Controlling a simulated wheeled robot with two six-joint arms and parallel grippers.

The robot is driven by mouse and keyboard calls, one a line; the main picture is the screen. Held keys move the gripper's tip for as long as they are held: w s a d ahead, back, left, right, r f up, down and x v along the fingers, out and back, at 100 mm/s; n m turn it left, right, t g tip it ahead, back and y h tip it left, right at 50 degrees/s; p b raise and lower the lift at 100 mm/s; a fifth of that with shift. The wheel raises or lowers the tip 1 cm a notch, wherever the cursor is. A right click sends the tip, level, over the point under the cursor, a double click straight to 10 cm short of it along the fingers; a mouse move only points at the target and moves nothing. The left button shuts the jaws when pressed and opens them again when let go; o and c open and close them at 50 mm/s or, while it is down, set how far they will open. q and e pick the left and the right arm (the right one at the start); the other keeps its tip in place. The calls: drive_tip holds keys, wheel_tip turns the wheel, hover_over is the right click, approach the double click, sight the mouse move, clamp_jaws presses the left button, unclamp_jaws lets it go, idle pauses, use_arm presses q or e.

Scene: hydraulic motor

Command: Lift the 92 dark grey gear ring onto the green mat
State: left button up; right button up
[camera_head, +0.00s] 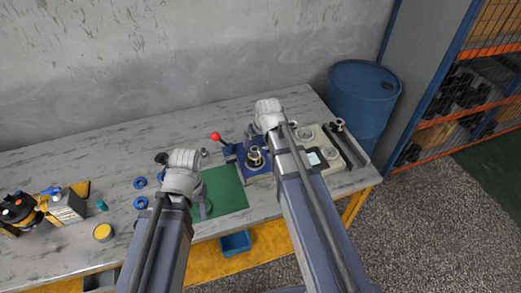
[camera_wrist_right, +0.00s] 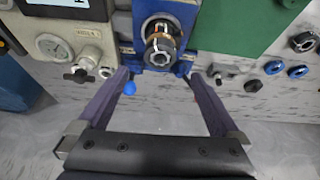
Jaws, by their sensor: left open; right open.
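A dark grey ring (camera_wrist_right: 160,57) sits around a metal part with a copper band on a blue fixture (camera_wrist_right: 153,17); I cannot read a number on it. In the head view the fixture (camera_head: 236,153) stands just right of the green mat (camera_head: 228,197). The mat also shows in the wrist view (camera_wrist_right: 232,25), partly cut off. My right gripper (camera_wrist_right: 164,76) is open and empty, its fingers apart with the fixture beyond them. In the head view it (camera_head: 254,128) is behind the fixture. My left gripper (camera_head: 203,190) is open, over the mat's left part.
Several blue rings (camera_head: 140,202) lie left of the mat. A grey device with a gauge (camera_head: 315,145) stands right of the fixture. A blue bin (camera_head: 235,243) sits below the table's front edge. The back left tabletop is clear.

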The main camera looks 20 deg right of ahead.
sight(255, 148)
drive_tip(key=shift+b+x, duration=1.05)
drive_tip(key=shift+x, duration=0.25)
drive_tip(key=shift+f, duration=0.1)
drive_tip(key=b+x, duration=0.5)
clamp_jaws()
